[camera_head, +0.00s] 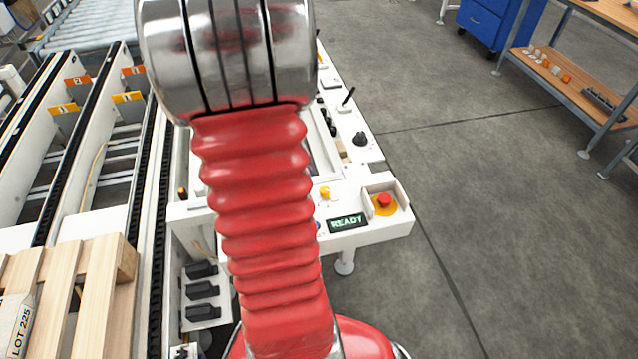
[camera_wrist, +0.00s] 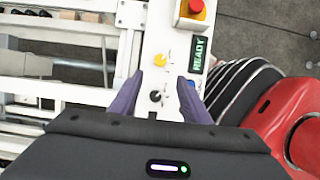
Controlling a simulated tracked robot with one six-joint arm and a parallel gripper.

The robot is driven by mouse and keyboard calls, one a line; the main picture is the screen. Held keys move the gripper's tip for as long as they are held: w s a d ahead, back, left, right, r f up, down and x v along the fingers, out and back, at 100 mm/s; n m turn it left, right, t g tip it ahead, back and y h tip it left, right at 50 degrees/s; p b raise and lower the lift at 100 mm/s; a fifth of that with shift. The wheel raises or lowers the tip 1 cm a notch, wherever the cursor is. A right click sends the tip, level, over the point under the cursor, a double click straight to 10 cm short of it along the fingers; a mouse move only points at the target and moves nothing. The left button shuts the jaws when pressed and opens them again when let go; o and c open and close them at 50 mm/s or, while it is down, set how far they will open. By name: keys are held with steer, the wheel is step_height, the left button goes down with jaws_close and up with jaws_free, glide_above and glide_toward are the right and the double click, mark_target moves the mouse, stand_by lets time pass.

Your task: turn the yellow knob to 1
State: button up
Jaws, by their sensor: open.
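The yellow knob (camera_head: 325,192) is on the white control panel (camera_head: 352,238), just right of my red arm. In the wrist view the yellow knob (camera_wrist: 159,60) lies just beyond my fingertips, with small marks beside it that I cannot read. My gripper (camera_wrist: 160,77) is open and empty, its two purple fingers spread apart over the panel. A black knob (camera_wrist: 155,96) shows between the fingers in the picture. I cannot tell how high the fingers are above the panel. The head view does not show my gripper; my arm blocks part of the panel.
A red emergency button (camera_head: 384,200) on a yellow base sits at the panel's corner, near the green READY display (camera_head: 346,222). A blue button (camera_wrist: 191,84) is partly hidden by the right finger. A black lever (camera_head: 348,97) and dark knob (camera_head: 359,138) stand farther back.

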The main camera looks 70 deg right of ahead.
mark_target(324, 189)
steer(key=shift+f, duration=0.1)
steer(key=x, duration=1.3)
steer(key=shift+d+f, duration=0.1)
steer(key=shift+f, duration=0.15)
steer(key=c, duration=1)
steer(key=shift+d, duration=0.1)
steer(key=shift+c, duration=0.2)
